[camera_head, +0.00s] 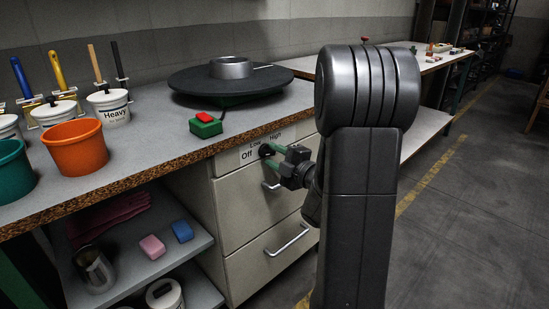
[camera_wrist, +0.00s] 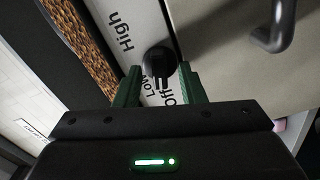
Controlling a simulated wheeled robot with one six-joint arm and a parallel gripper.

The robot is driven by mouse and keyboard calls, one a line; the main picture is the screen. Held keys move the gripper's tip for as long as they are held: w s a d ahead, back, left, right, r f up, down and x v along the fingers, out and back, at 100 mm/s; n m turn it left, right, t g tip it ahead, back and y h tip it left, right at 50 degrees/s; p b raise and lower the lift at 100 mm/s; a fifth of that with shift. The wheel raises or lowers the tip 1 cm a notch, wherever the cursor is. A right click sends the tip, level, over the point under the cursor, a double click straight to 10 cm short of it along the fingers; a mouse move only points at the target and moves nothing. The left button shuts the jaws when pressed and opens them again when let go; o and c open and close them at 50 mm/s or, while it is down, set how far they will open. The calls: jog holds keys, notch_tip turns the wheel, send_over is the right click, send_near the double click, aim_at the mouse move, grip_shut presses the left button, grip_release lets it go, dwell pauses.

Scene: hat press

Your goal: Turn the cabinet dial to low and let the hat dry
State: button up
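The black cabinet dial (camera_head: 266,150) sits on the pale panel at the top of the cabinet, under the counter edge, with the words Off, Low and High around it. In the wrist view the dial (camera_wrist: 158,62) lies just ahead of my fingertips. My gripper (camera_head: 275,156) has green fingers, which stand apart on either side of the dial in the wrist view (camera_wrist: 160,80). I see a gap between dial and fingers there. The dial's exact pointer setting is hard to read. No hat is clearly visible; a dark round disc with a metal ring (camera_head: 231,76) stands on the counter.
A green box with a red button (camera_head: 205,125) sits on the counter. An orange bucket (camera_head: 77,147) and a teal bucket (camera_head: 14,172) stand at left. Drawer handles (camera_head: 288,240) stick out below the dial. The floor at right is open.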

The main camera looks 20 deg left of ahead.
jog(key=shift+a, duration=0.1)
grip_shut()
dwell(0.3)
jog(key=m, duration=0.4)
jog(key=shift+m, duration=0.3)
jog(key=shift+m+p, duration=0.8)
jog(key=shift+m, duration=1.2)
